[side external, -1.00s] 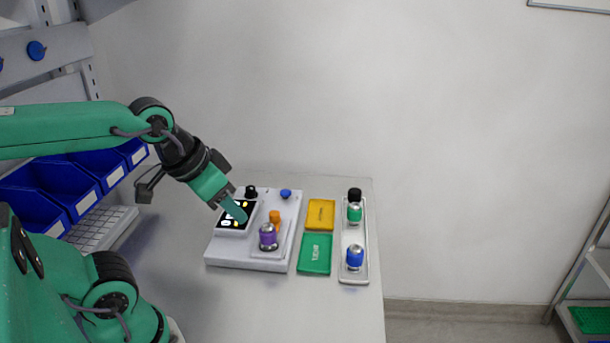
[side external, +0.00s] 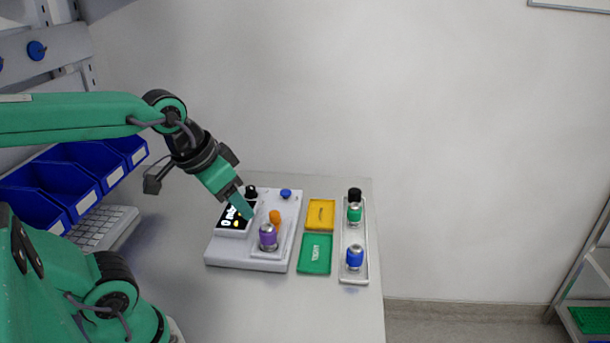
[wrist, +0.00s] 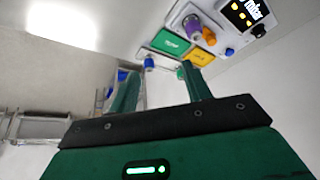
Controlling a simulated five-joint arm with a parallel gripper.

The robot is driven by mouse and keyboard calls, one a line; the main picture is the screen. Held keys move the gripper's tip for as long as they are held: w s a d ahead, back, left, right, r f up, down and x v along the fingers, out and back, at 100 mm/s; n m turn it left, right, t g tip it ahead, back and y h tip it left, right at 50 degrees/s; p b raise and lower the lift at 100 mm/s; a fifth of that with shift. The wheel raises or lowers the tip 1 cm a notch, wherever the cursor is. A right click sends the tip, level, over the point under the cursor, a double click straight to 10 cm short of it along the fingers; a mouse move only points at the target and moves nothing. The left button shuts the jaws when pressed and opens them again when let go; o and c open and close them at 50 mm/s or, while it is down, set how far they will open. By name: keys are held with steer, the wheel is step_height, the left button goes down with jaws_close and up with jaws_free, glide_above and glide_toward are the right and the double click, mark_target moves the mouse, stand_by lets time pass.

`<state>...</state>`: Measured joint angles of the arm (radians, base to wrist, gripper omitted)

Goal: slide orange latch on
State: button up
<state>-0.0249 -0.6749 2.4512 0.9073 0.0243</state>
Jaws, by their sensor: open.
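The orange latch (side external: 275,217) stands on the white device (side external: 235,258), just behind a purple-capped bottle (side external: 268,235). In the wrist view the orange latch (wrist: 209,36) shows beside the purple cap (wrist: 192,25), beyond the fingertips. My gripper (side external: 246,212) is over the device's dark display, left of the orange latch and apart from it. In the wrist view its two green fingers (wrist: 160,85) are spread with nothing between them.
A yellow tray (side external: 320,214) and a green tray (side external: 315,254) lie right of the device. Further right, a pale tray (side external: 354,279) holds a green bottle and a blue bottle (side external: 355,257). Black and blue knobs (side external: 286,194) sit at the device's back. The front table is clear.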

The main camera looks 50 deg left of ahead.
steer(key=w+a+g, duration=0.2)
steer(key=w+a, duration=0.1)
steer(key=w, duration=0.3)
steer(key=g, duration=0.3)
glide_toward(274, 213)
steer(key=shift+d+f, duration=0.1)
steer(key=shift+d, duration=0.15)
steer(key=shift+w+a+f, duration=0.2)
steer(key=shift+a+f, duration=0.1)
steer(key=shift+f, duration=0.05)
steer(key=shift+f, duration=0.1)
steer(key=shift+f, duration=3.8)
steer(key=shift+c, duration=0.3)
